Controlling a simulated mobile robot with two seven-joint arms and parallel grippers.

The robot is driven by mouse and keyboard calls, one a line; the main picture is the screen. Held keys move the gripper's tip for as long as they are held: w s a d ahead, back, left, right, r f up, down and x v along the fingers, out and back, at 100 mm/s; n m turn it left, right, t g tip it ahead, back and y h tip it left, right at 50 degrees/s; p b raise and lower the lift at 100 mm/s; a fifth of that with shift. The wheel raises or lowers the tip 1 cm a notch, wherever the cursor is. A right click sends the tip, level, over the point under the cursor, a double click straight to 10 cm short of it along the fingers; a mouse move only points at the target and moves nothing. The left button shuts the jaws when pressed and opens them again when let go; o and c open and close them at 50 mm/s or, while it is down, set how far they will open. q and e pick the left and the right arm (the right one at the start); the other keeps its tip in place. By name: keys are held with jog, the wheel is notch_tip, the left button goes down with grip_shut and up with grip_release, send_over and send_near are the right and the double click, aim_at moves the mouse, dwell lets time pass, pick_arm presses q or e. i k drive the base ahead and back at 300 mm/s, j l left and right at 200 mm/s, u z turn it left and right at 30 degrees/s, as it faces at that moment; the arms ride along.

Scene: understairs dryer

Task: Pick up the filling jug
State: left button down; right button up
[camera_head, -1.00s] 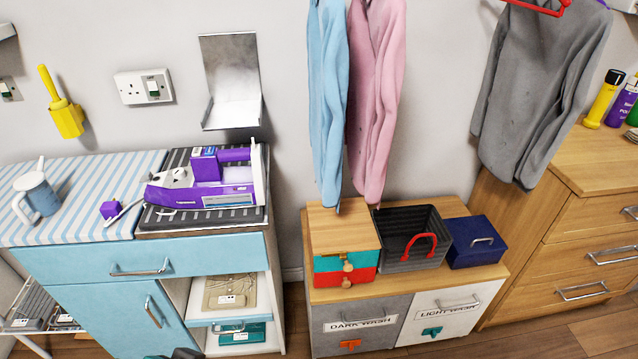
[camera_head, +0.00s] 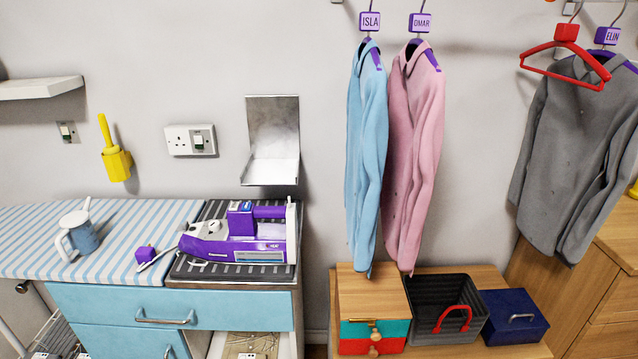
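The filling jug (camera_head: 79,232) is a small blue-grey jug with a white handle and a pale spout. It stands upright on the blue-and-white striped ironing surface (camera_head: 30,245) at the left. Its handle faces left and towards me. Nothing touches it from above. Neither of my grippers shows in the head view.
A purple iron (camera_head: 240,235) rests on a dark ribbed mat right of the jug, with a small purple block (camera_head: 146,255) between them. A white shelf (camera_head: 40,88) and a yellow holder (camera_head: 116,163) are on the wall behind. The striped surface around the jug is clear.

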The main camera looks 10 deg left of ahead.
aim_at(78, 227)
jog(key=u, duration=1.25)
